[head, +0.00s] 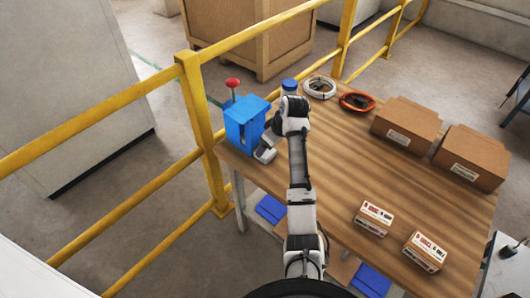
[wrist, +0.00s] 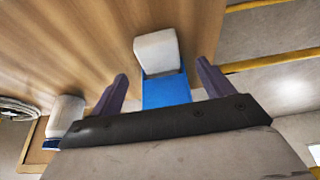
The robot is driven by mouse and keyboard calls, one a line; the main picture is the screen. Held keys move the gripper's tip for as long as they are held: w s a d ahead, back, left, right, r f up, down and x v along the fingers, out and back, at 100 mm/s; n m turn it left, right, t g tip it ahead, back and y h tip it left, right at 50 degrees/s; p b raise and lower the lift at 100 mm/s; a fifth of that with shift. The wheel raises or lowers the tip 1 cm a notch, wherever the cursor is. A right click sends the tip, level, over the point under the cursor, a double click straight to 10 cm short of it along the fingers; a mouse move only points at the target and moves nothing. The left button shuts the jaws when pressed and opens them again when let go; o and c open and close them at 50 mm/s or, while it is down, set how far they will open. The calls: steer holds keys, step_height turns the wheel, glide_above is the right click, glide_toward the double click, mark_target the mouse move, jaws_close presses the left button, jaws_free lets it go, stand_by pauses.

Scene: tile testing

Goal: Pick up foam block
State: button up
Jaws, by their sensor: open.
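A pale block (wrist: 156,50), which looks like the foam block, shows in the wrist view against a blue part of the press-like device (wrist: 166,92). In the head view a small pale shape, likely the same block (head: 265,154), is at the front right of the blue device (head: 243,121) with its red knob. My gripper (wrist: 162,70) is open, its two dark fingers to either side of the block in the picture. I cannot tell how far it is from the block. In the head view my gripper (head: 270,136) is beside the device, largely hidden by my wrist.
A blue-lidded container (head: 289,86) stands behind my wrist, with a white cable coil (head: 320,87) and an orange-red coil (head: 357,102) farther right. Two brown cartons (head: 407,123) and two small boxes (head: 374,217) are on the wooden table (head: 345,160). A yellow railing (head: 198,105) runs along its left.

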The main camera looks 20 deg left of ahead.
mark_target(266, 152)
steer(key=p+x, duration=0.1)
steer(key=x, duration=0.4)
steer(key=shift+d, duration=0.1)
steer(key=shift+r, duration=0.1)
steer(key=c, duration=1.1)
